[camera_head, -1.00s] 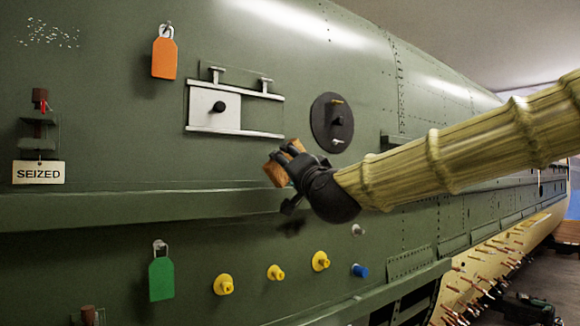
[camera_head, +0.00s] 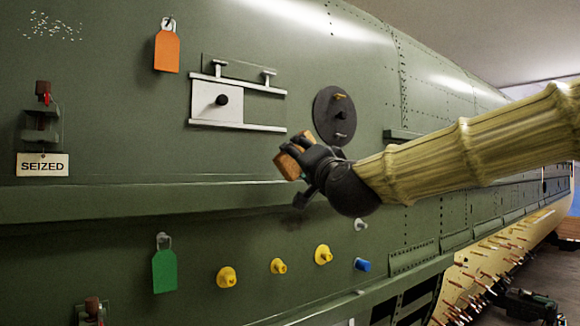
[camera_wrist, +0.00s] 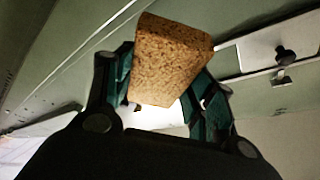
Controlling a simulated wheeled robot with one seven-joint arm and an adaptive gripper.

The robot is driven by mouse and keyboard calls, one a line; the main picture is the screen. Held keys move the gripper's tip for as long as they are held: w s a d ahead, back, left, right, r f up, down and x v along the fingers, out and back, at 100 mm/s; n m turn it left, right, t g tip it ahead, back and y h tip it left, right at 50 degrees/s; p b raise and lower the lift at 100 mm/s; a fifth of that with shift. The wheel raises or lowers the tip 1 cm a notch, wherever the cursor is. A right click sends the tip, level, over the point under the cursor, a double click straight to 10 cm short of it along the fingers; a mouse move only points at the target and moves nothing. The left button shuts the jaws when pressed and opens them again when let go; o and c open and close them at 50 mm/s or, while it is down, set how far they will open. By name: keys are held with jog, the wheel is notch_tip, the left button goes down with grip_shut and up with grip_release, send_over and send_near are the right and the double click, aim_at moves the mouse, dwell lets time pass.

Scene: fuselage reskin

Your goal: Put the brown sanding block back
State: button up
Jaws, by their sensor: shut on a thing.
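The brown sanding block (camera_head: 292,163) is in my gripper (camera_head: 304,160), in front of the green fuselage wall. In the wrist view the block (camera_wrist: 170,60) shows a grainy brown face and sits between the two fingers of my gripper (camera_wrist: 165,85), which are shut on it. The block is tilted in the head view. It is held just above the long ledge (camera_head: 150,203), below and right of the white sliding plate (camera_head: 205,98). I cannot tell whether it touches the wall.
A round dark plate (camera_head: 328,108) with small knobs is just above my gripper. Yellow knobs (camera_head: 279,266) and a blue one (camera_head: 362,264) stick out below the ledge. An orange tag (camera_head: 167,52), a green tag (camera_head: 164,271) and a SEIZED sign (camera_head: 42,165) are at left.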

notch_tip(320, 180, down, 28)
jog(key=n+g+h+p, duration=0.1)
jog(key=n+g+p, duration=0.3)
jog(key=g+p, duration=0.3)
jog(key=s+f+n+g+h+p, duration=0.35)
jog(key=s+f+n+g, duration=0.6)
jog(key=s+f, duration=1.05)
jog(key=shift+t+y, duration=0.25)
jog(key=w+f+p, duration=0.1)
jog(key=w, duration=0.5)
jog(key=w+f+p, duration=0.1)
jog(key=w+p, duration=0.1)
jog(key=w, duration=0.3)
jog(key=w+f+p, duration=0.1)
jog(key=w, duration=0.5)
jog(key=shift+w+d+f, duration=0.1)
jog(key=shift+w+d, duration=0.15)
jog(key=shift+w, duration=0.05)
jog(key=shift+f, duration=1.8)
